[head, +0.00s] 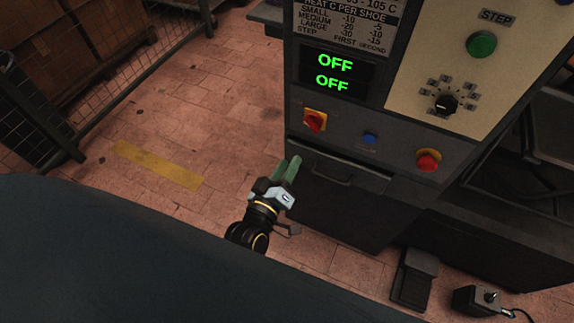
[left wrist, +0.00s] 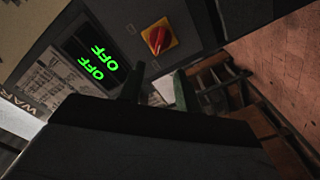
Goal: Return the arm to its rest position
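My left gripper (head: 286,170) is in the middle of the head view, in front of the machine's lower front and apart from it. Its two green fingers have a narrow gap between them and hold nothing that I can see. In the left wrist view the fingers (left wrist: 158,92) also stand apart, pointing at the machine. The machine (head: 340,215) has a display (head: 336,73) reading OFF twice in green. Its red switch on a yellow plate (head: 315,121) is above and right of the gripper; it also shows in the left wrist view (left wrist: 158,38). My right gripper is not in view.
The panel also has a blue button (head: 369,139), a red knob (head: 428,160), a green STEP button (head: 481,44) and a black dial (head: 445,103). A pedal (head: 415,278) and a small control box (head: 478,300) are on the floor.

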